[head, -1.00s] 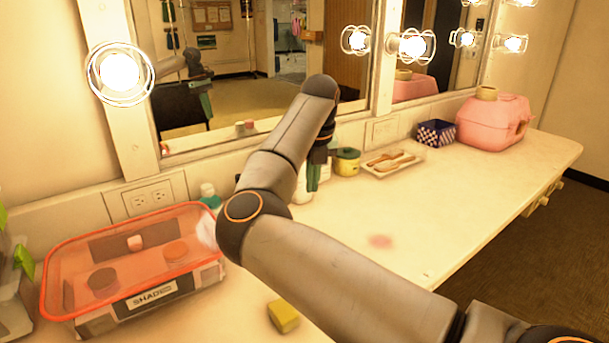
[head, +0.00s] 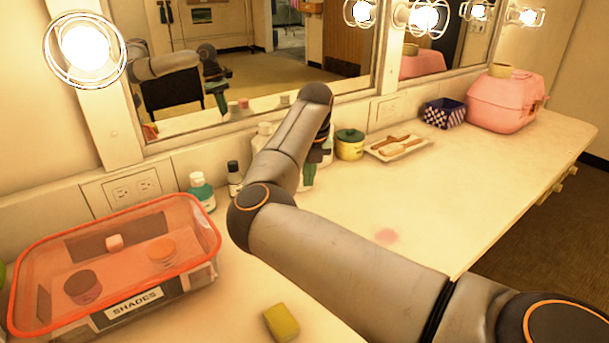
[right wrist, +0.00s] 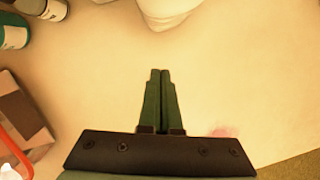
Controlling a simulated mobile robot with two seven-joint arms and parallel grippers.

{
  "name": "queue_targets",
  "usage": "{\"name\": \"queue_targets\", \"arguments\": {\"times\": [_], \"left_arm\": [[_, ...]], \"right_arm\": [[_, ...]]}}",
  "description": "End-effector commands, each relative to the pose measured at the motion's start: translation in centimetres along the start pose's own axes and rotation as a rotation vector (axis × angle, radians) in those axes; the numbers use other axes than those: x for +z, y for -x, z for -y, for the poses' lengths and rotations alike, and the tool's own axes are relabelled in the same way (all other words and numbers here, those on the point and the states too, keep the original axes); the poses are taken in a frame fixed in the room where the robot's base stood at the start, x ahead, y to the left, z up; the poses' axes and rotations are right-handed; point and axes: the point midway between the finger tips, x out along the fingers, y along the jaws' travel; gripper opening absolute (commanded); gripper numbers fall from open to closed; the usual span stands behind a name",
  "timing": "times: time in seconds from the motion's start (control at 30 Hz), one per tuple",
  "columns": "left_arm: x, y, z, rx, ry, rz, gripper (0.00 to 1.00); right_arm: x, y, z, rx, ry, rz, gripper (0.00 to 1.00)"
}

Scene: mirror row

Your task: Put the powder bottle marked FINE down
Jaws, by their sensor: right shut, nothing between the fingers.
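My right gripper (head: 309,174) is shut and empty above the counter, partly hidden by my own arm in the head view. In the right wrist view its green fingers (right wrist: 160,76) are together with nothing between them. White bottle shapes (head: 264,130) stand by the mirror behind my arm, mostly hidden. In the right wrist view, pale bottle shapes (right wrist: 172,8) stand beyond the fingertips, apart from them and cut by the top edge. No FINE mark is readable, so I cannot tell which is the powder bottle. My left gripper is not in view.
A clear bin marked SHADES (head: 135,303) stands at left, with a yellow sponge (head: 281,322) nearby. Teal-labelled (head: 201,190) and dark-capped (head: 234,177) bottles, a yellow jar (head: 350,145) and a tray (head: 398,149) line the back. The counter's (head: 450,190) right middle is clear.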

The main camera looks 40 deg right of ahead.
Motion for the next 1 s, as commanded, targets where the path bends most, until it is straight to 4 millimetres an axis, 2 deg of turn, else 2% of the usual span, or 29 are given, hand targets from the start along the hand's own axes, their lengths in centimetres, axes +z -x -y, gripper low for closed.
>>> {"name": "queue_targets", "arguments": {"times": [0.03, 0.1, 0.3, 0.5, 1.0], "left_arm": [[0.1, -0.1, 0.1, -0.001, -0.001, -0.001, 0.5], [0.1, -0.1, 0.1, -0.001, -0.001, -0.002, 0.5], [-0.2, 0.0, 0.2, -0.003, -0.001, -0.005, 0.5], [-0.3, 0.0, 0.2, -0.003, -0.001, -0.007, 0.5], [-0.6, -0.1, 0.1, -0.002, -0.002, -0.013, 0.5]], "right_arm": [[-0.1, -1.4, 0.0, -0.002, 0.002, -0.004, 0.0], [0.1, -2.5, 0.1, -0.001, 0.002, -0.001, 0.0], [2.2, -2.6, 0.1, 0.0, 0.002, 0.0, 0.0], [3.4, -2.9, 0.0, -0.001, 0.002, 0.001, 0.0], [3.9, -3.0, 0.0, 0.0, 0.0, 0.001, 0.0]]}}
